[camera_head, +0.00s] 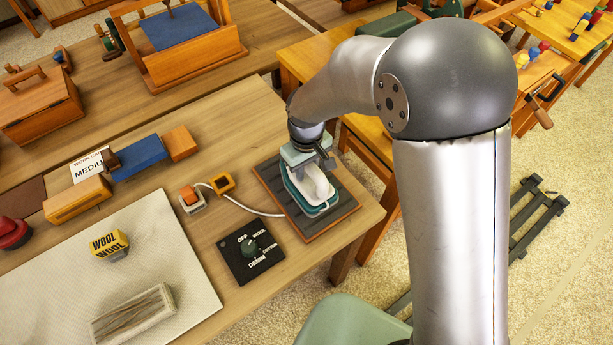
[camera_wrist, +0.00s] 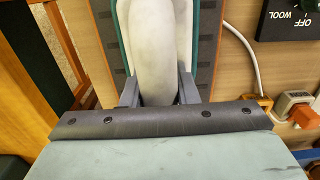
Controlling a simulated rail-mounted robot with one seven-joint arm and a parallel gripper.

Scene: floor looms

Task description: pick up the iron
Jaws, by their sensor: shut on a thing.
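The iron (camera_head: 312,190) is white with a teal lower part. It rests on, or is held just over, a dark ridged pad with a wooden edge (camera_head: 333,224) at the table's right end; I cannot tell which. My gripper (camera_head: 312,172) is above the iron and is shut on its white handle. In the wrist view the two grey fingers of my gripper (camera_wrist: 159,88) stand on either side of the handle (camera_wrist: 155,45). The iron's underside and the far part of the handle are hidden.
A white cord (camera_head: 240,204) runs from the iron to a plug by an orange-switched socket (camera_head: 191,199). A black dial panel (camera_head: 251,250) lies left of the pad. A pale board (camera_head: 150,250) with a brush-like block and a yellow WOOL block covers the front left. Floor lies right of the table.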

